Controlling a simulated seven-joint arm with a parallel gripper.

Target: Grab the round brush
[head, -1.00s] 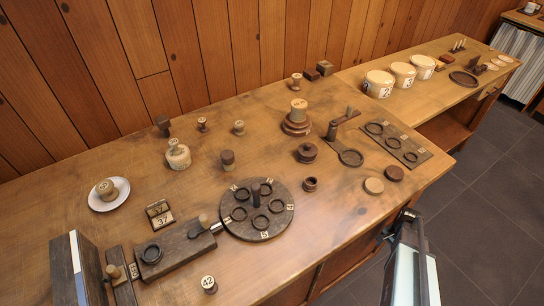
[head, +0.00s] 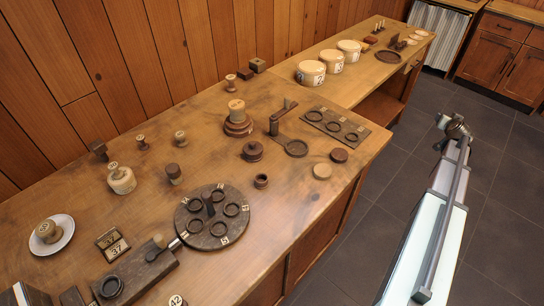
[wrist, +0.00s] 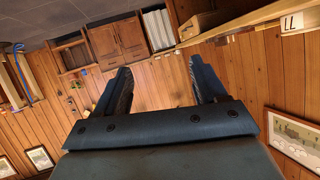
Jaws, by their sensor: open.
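I cannot make out a round brush with certainty in any view. Small turned pieces stand on the wooden table, among them a short dark-bodied piece (head: 174,173) and a dark block-like piece (head: 99,150), too small to identify. My gripper (wrist: 160,68) is open and empty in the wrist view, with its two dark fingers spread apart. That view shows walls, cabinets and shelves beyond the fingers, with no brush between them. In the head view my arm reaches up at the right, over the floor, clear of the table. My gripper's far end is small there.
The table (head: 330,195) holds a round dark carousel (head: 228,240), a stacked spool (head: 237,120), a white plate (head: 66,235) and a ringed board (head: 318,113). White tubs (head: 311,76) stand on the farther table. Dark tiled floor (head: 400,190) lies open at right.

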